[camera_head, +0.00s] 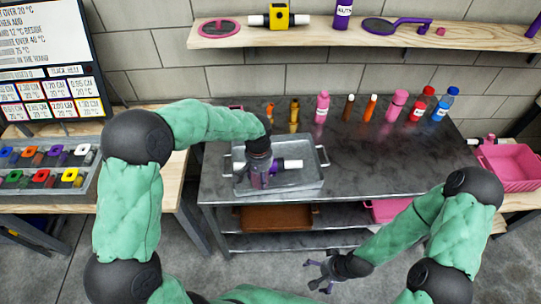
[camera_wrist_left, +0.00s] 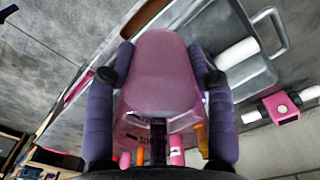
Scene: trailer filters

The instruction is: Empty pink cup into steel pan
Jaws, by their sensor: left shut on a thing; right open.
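The steel pan (camera_head: 308,182) is a shallow tray with side handles on the grey metal bench; its corner shows in the left wrist view (camera_wrist_left: 262,78). My left gripper (camera_head: 262,180) is over the pan's left half, pointing down. The left wrist view shows its purple fingers shut on both sides of the pink cup (camera_wrist_left: 165,75), which is translucent with dark markings. In the head view the gripper mostly hides the cup; its tilt and contents cannot be told. A white cylinder (camera_head: 292,163) lies in the pan. My right gripper (camera_head: 322,272) is open and empty, low in front of the bench.
Several bottles, including a pink one (camera_head: 322,107) and a blue one (camera_head: 443,104), stand along the bench's back. A pink crate (camera_head: 512,183) is at the far right, a filter rack (camera_head: 42,180) at the left. The bench right of the pan is clear.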

